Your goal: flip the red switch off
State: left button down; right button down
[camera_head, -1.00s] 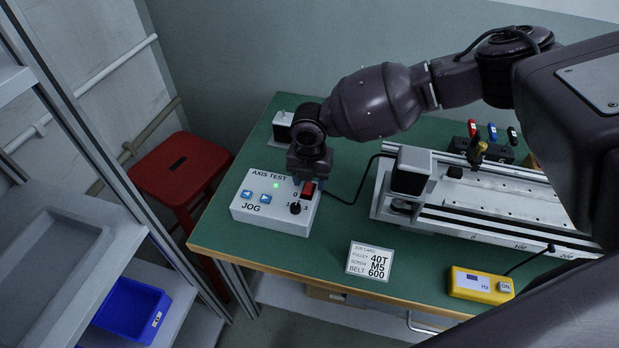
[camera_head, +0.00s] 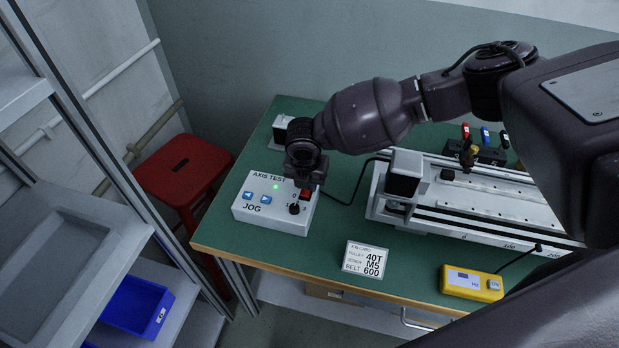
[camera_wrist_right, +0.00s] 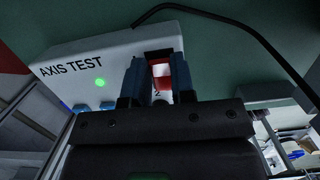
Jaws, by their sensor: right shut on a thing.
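The white AXIS TEST box (camera_head: 247,212) sits on the left part of the green bench, with its green lamp (camera_head: 276,186) lit. Its red switch (camera_head: 305,194) is at the box's right side, partly hidden under my right gripper (camera_head: 304,180). In the right wrist view, the red switch (camera_wrist_right: 162,72) shows between the two blue fingers of my right gripper (camera_wrist_right: 157,66). The fingers are shut on it, one on each side. The switch's lower part is hidden by the gripper, and I cannot tell its position clearly. My left gripper is not in view.
Blue jog buttons (camera_head: 248,196) and a black knob (camera_head: 294,208) are on the same box. A linear rail (camera_head: 480,205) lies to the right. A job card (camera_head: 365,260) and a yellow meter (camera_head: 470,283) stand near the front edge. A red stool (camera_head: 182,165) is at left.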

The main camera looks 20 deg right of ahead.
jog(key=shift+s+a+r+t+h+p, duration=0.1)
jog(key=shift+s+r+t+h+p, duration=0.15)
jog(key=shift+t+h+p, duration=0.4)
jog(key=shift+f+t+p, duration=0.1)
jog(key=shift+t+p, duration=0.15)
jog(key=shift+p, duration=0.2)
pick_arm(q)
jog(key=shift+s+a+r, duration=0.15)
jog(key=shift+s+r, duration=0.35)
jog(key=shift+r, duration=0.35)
pick_arm(e)
jog(key=shift+f, duration=0.1)
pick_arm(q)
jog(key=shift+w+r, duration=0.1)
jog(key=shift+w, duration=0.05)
pick_arm(e)
jog(key=c, duration=1)
grip_release()
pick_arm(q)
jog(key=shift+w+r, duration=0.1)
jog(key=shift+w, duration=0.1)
pick_arm(e)
jog(key=shift+o, duration=0.2)
pick_arm(q)
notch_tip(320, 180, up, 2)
jog(key=shift+p, duration=0.8)
pick_arm(e)
jog(key=v, duration=1)
jog(key=shift+r, duration=0.4)
